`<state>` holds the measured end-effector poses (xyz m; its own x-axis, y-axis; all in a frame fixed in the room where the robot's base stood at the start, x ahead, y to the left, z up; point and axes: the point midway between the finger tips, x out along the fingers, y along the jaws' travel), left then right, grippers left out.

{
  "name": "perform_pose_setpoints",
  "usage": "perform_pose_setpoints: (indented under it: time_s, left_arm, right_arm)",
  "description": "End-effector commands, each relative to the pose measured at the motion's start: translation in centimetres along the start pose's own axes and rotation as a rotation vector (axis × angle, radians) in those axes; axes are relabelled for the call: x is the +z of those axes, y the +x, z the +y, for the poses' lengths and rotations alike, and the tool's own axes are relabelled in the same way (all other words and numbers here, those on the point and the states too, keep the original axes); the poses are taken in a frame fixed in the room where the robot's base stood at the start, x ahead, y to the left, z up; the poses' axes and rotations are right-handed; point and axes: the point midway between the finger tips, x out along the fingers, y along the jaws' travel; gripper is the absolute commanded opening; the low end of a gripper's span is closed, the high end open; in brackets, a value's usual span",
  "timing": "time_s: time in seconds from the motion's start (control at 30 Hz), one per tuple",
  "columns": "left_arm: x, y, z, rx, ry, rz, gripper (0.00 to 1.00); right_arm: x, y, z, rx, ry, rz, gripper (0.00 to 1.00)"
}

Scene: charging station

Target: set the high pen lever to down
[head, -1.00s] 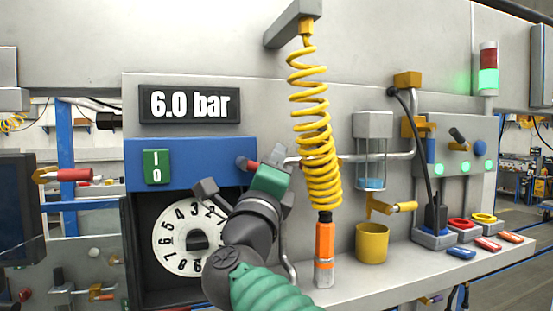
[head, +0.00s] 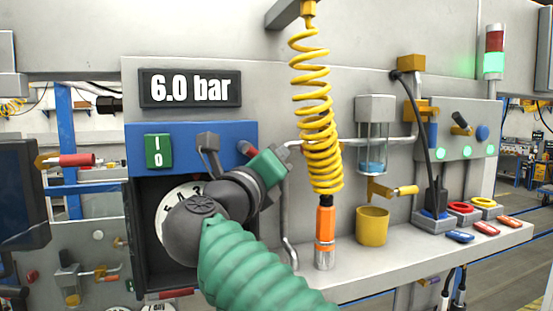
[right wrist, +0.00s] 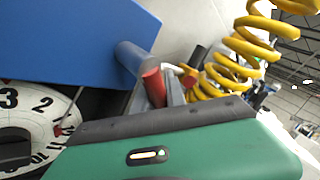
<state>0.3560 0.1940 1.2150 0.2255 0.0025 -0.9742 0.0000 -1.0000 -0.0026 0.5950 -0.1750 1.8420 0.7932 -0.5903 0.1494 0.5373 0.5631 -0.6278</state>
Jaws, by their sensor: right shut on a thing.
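A lever with a red tip (head: 247,149) comes out near the lower right of the blue panel (head: 200,135). It also shows in the right wrist view as a blue-grey stem with a red end (right wrist: 154,87). I cannot tell from a label whether it is the high pen lever. My right gripper (head: 278,160), green and grey, is at this lever and shut on it; the contact is largely hidden by the green gripper body. My left gripper is not in view.
A numbered white dial (head: 172,212) is largely covered by my right arm. A yellow coiled hose (head: 315,120) with an orange end (head: 325,235) hangs close right of the gripper. A yellow cup (head: 372,226) stands on the shelf (head: 400,255). A display (head: 190,89) reads 6.0 bar.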

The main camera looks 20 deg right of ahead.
Motion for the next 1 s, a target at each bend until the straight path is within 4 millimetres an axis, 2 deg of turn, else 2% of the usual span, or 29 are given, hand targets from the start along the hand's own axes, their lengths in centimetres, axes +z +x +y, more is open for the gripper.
perform_pose_setpoints:
  time_s: [0.27, 0.3, 0.47, 1.0]
  left_arm:
    - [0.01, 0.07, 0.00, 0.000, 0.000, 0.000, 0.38]
    - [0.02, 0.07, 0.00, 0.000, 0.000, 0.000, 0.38]
    - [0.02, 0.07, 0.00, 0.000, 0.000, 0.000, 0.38]
    - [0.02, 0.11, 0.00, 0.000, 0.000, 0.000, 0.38]
  right_arm:
    - [-0.13, -0.13, 0.48, 0.009, 0.000, 0.003, 0.00]
    - [-0.14, -0.13, 0.50, 0.009, 0.000, 0.003, 0.17]
    - [-0.10, -0.10, 0.52, 0.009, 0.000, 0.002, 0.38]
    - [-0.06, 0.17, 0.55, 0.007, 0.001, -0.001, 0.38]
